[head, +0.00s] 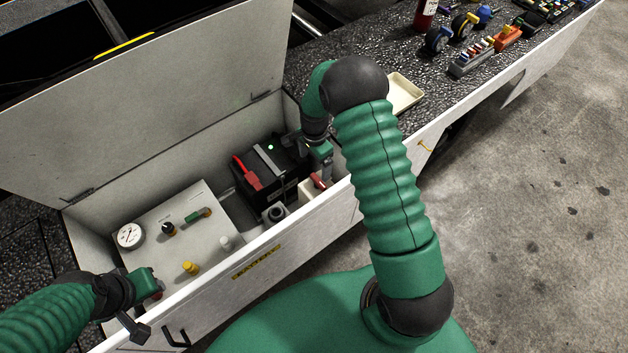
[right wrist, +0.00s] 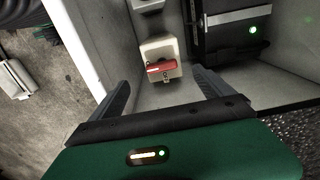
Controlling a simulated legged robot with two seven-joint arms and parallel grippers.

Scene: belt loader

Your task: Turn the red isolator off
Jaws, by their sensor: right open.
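The red isolator handle (right wrist: 161,68) sits on a cream box (right wrist: 158,50) inside the open bay. In the right wrist view it lies nearly level across the box, with a small dark mark below it. In the head view the red handle (head: 318,181) shows just below my right gripper (head: 321,163). My right gripper is open; in its wrist view the fingers (right wrist: 161,78) stand apart on either side of the isolator, and no contact is clear. My left gripper (head: 150,284) is at the bay's near left edge; its fingers are mostly hidden.
A black battery (head: 285,163) with a red cover and green light stands beside the isolator. A pale panel (head: 185,235) with a gauge and knobs fills the bay's left. The raised lid (head: 150,100) stands behind; the white front wall (head: 300,232) is close.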

